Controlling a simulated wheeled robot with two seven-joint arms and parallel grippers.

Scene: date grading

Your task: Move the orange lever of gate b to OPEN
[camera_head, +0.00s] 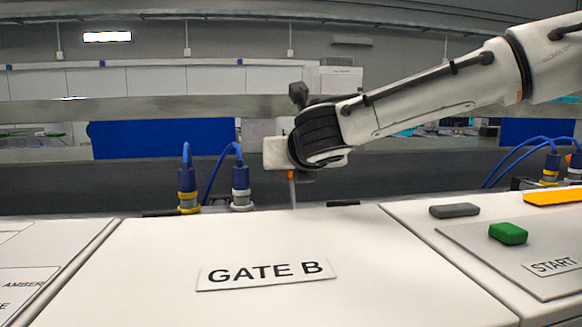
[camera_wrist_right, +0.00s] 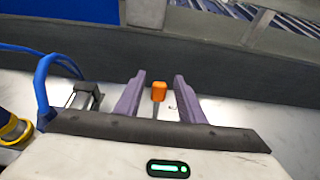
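The orange lever of gate b (camera_head: 291,188) stands upright at the back of the white GATE B panel (camera_head: 160,280). In the right wrist view the lever's orange knob (camera_wrist_right: 158,91) shows in the gap between the two purple fingers, touching neither. My right gripper (camera_wrist_right: 160,78) is open. In the head view the right gripper (camera_head: 278,154) is directly above the lever, its fingers hidden behind its own body. I cannot tell how deep the knob sits between the fingers. No OPEN mark is readable. My left gripper is in neither view.
Blue-cabled connectors (camera_head: 188,185) stand left of the lever, with a grey block (camera_wrist_right: 84,97) close to the left finger. A dark wall (camera_wrist_right: 250,70) runs behind. A green button (camera_head: 508,233) by the START label is on the right panel.

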